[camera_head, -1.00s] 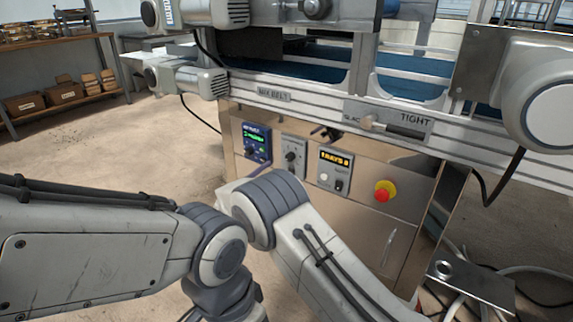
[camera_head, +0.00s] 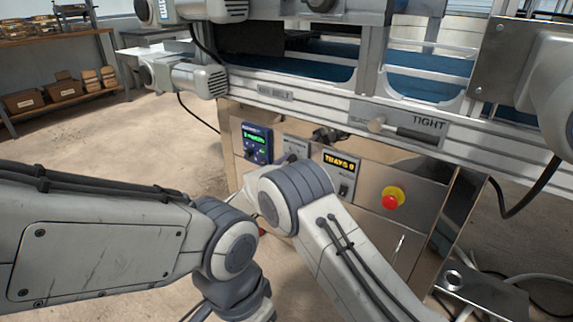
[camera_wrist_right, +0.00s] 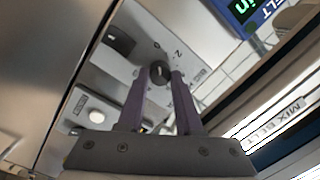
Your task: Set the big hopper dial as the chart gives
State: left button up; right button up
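A round black dial (camera_wrist_right: 159,71) sits on a light plate with numbers around it. A 0 and a 2 are legible in the right wrist view; where its pointer stands is too small to tell. My right gripper (camera_wrist_right: 161,76) has its two fingers apart, one on each side of the dial; I cannot tell whether they touch it. In the head view the dial's plate (camera_head: 297,148) is partly covered by my right arm, which also hides most of that gripper. My left arm comes in from the left; its gripper is out of view. No chart is seen.
A blue control box (camera_head: 256,142) with a green display is left of the plate. A TRAYS display (camera_head: 341,163) and red stop button (camera_head: 391,201) are to the right. The belt frame (camera_head: 300,100) overhangs the panel. Cables lie on the floor at right.

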grip_shut()
jog(key=shift+f+m, duration=0.1)
jog(key=shift+m, duration=0.2)
jog(key=shift+a+f+m+h+b, duration=0.15)
jog(key=shift+m+h+b, duration=0.25)
jog(key=shift+m+b, duration=3.45)
jog(key=shift+a+f+m+h+b, duration=0.15)
jog(key=shift+m+h+b, duration=0.25)
jog(key=shift+m+b, duration=3.4)
jog(key=shift+r+m+p, duration=0.15)
jog(key=shift+m+p, duration=0.25)
jog(key=shift+m, duration=0.15)
